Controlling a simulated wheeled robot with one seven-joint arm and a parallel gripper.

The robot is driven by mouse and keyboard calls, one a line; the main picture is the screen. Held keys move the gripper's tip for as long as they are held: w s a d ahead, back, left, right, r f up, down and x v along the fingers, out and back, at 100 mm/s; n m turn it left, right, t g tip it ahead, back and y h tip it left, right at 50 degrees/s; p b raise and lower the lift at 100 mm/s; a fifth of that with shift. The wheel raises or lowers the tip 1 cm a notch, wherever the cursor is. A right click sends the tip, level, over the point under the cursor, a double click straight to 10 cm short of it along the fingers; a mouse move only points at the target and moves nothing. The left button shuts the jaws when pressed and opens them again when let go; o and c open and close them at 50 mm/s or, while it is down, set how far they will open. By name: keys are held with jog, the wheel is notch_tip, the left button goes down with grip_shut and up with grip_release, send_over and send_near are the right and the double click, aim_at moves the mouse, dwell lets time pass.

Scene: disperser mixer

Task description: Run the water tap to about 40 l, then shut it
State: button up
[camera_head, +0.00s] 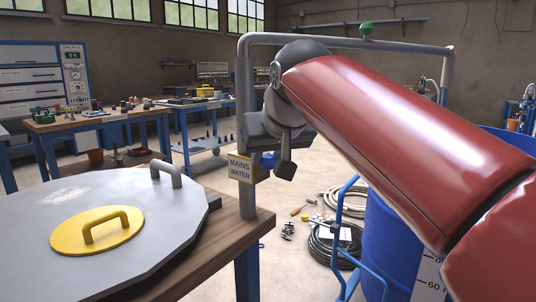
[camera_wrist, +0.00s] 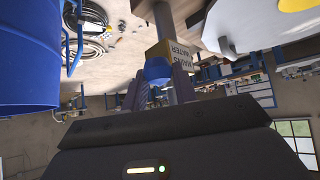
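The blue tap handle (camera_head: 268,160) sits beside the yellow "MAINS WATER" block (camera_head: 243,168) on an upright grey pipe. In the wrist view, the blue handle (camera_wrist: 157,70) is at the fingertips of my gripper (camera_wrist: 158,88), with a finger on each side. Whether the fingers press on it is too small to tell. A blue drum (camera_head: 388,235) stands at right, with a white scale (camera_head: 430,280) showing "60". My arm covers part of it; no water level shows.
A grey lid (camera_head: 150,205) with a yellow hatch (camera_head: 97,231) is at front left. A black coiled hose (camera_head: 333,243) and tools lie on the floor. Benches stand behind.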

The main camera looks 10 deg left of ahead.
grip_shut()
